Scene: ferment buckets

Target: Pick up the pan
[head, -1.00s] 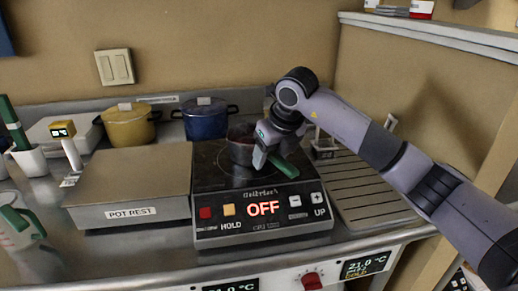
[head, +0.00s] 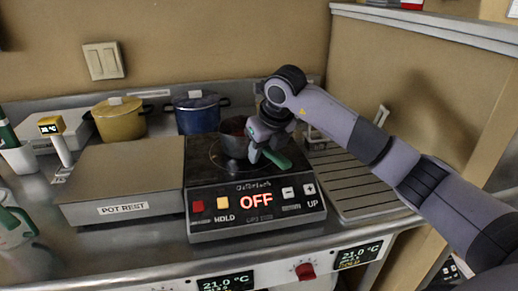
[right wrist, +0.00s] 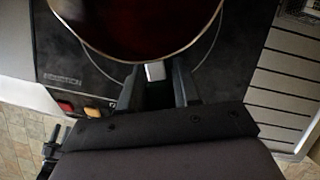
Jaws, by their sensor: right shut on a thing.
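The pan (head: 232,146) is a small dark pot with dark red contents and a green handle (head: 277,159). It is on the black induction hob (head: 215,180), its handle pointing toward the front right. I cannot tell whether its base touches the hob. My right gripper (head: 255,152) is shut on the pan's handle close to the pot wall. In the right wrist view, the fingers (right wrist: 158,88) close around the handle root just below the pan's rim (right wrist: 150,62). My left gripper is not in view.
The hob display reads OFF. A pot rest (head: 122,180) stands left of the hob, and a slatted drainer (head: 345,185) is on the right. Yellow (head: 122,122) and blue (head: 197,116) lidded pots stand behind. A jug (head: 10,222) is at the far left.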

